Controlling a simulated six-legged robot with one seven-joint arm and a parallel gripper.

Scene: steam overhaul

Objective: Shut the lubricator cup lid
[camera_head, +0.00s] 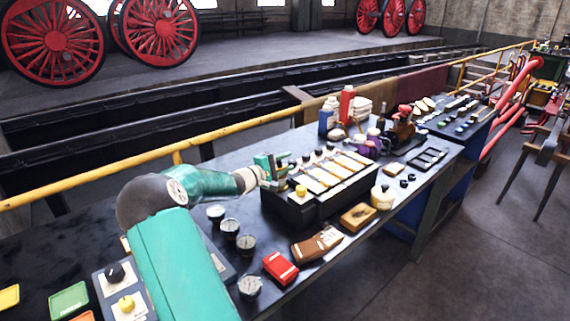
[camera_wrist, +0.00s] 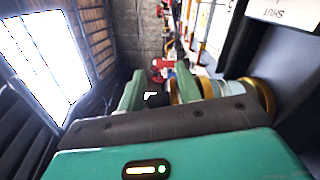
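The lubricator looks to be the long black box (camera_head: 330,192) on the bench, with cream plates and a row of black knobs on top. The lid itself is hard to make out in the head view. My gripper (camera_head: 276,162) is at the box's left end, just above its top. In the wrist view my gripper (camera_wrist: 160,88) has its two green fingers apart. A brass-rimmed cup (camera_wrist: 258,98) is beside the right finger, partly hidden by the gripper body. A small dark shape shows between the fingers; I cannot tell whether they touch it. A white plate (camera_wrist: 285,13) reads "SHUT", upside down.
Several gauges (camera_head: 230,228) stand left of the box. A red box (camera_head: 281,267), a brown wallet-like item (camera_head: 317,243) and a cream pot (camera_head: 382,197) lie along its front. Red and blue bottles (camera_head: 346,104) stand behind. A yellow rail (camera_head: 130,161) runs behind the bench.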

